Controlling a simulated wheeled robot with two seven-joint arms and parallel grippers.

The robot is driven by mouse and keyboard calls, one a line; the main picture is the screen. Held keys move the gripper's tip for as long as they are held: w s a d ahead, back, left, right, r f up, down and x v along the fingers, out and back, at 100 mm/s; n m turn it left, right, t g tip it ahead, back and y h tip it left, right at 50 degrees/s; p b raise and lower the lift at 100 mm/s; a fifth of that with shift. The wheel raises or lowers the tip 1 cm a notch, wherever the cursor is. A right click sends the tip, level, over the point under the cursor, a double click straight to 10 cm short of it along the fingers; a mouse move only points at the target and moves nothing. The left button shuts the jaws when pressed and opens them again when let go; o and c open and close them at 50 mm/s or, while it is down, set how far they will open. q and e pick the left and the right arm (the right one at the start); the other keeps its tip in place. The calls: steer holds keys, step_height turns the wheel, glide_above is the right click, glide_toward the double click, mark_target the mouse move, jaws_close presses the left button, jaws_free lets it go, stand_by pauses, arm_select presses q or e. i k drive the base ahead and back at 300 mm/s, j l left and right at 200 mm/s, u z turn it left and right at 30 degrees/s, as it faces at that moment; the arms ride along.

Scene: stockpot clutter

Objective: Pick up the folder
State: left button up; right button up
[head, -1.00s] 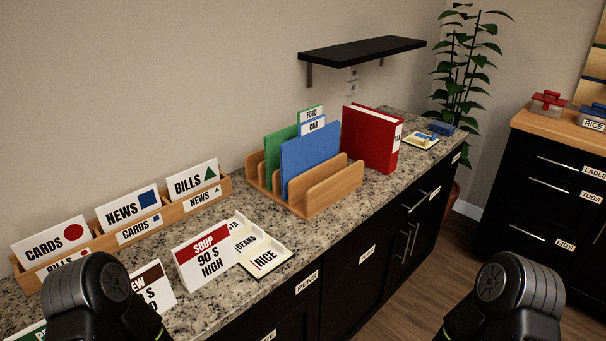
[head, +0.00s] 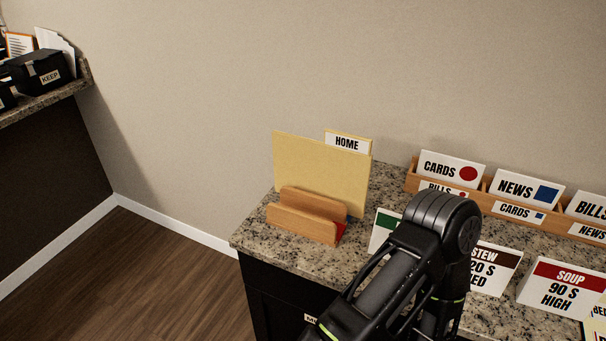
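In the head view, a pale yellow folder (head: 315,168) stands upright in a small wooden holder (head: 303,222) near the left end of the granite counter. A tab reading HOME (head: 347,142) sticks up at its back right. The holder hides the folder's lower part. My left arm rises from the bottom of the view, to the right of the folder and in front of the counter. Its gripper cannot be made out. My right arm and gripper are out of view.
Right of the folder are standing cards, including SOUP (head: 562,287) and STEW (head: 487,270), and a wooden card rack (head: 478,200). A bit of red shows beside the holder. A shelf with a KEEP box (head: 40,72) is at far left. The floor (head: 150,285) left of the counter is clear.

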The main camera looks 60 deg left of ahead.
mark_target(338, 168)
steer(key=u, duration=2.1)
steer(key=i+j, duration=0.15)
steer(key=j, duration=0.25)
steer(key=i+j, duration=0.15)
steer(key=j, duration=0.2)
steer(key=i+j, duration=0.15)
steer(key=j, duration=0.25)
steer(key=z, duration=1.75)
